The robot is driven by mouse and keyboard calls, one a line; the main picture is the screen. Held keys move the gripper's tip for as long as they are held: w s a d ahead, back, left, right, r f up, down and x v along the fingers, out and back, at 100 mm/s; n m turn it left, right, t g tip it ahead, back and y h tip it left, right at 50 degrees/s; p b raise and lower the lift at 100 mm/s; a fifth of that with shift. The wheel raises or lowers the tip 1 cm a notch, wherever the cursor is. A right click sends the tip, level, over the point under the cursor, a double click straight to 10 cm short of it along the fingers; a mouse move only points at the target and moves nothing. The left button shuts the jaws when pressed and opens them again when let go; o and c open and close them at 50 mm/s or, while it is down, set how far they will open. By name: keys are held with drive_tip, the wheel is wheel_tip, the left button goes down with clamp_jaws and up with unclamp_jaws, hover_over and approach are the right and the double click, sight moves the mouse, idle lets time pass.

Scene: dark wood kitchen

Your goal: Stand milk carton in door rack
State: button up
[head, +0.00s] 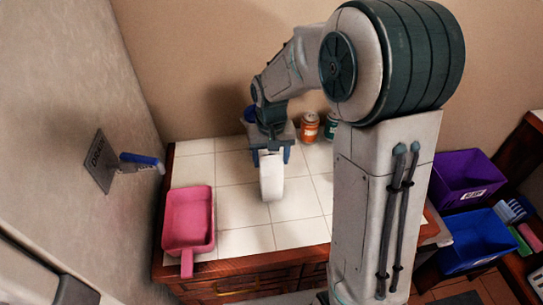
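A white object (271,181), which looks like the milk carton, is at the tiled counter (230,190). It shows no readable label. My gripper (271,154) is above it, pointing down, with one finger on each side of its upper end. The fingers appear closed against its sides. I cannot tell whether its lower end touches the tiles. No door rack is visible in this view.
A pink pan-like tray (188,218) lies on the counter's left. Orange (309,128) and green (331,127) cans stand at the back. Purple (468,178) and blue (474,240) bins are at right. A blue-handled item (140,159) projects from the left grey surface.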

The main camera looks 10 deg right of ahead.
drive_tip(key=shift+o, duration=0.9)
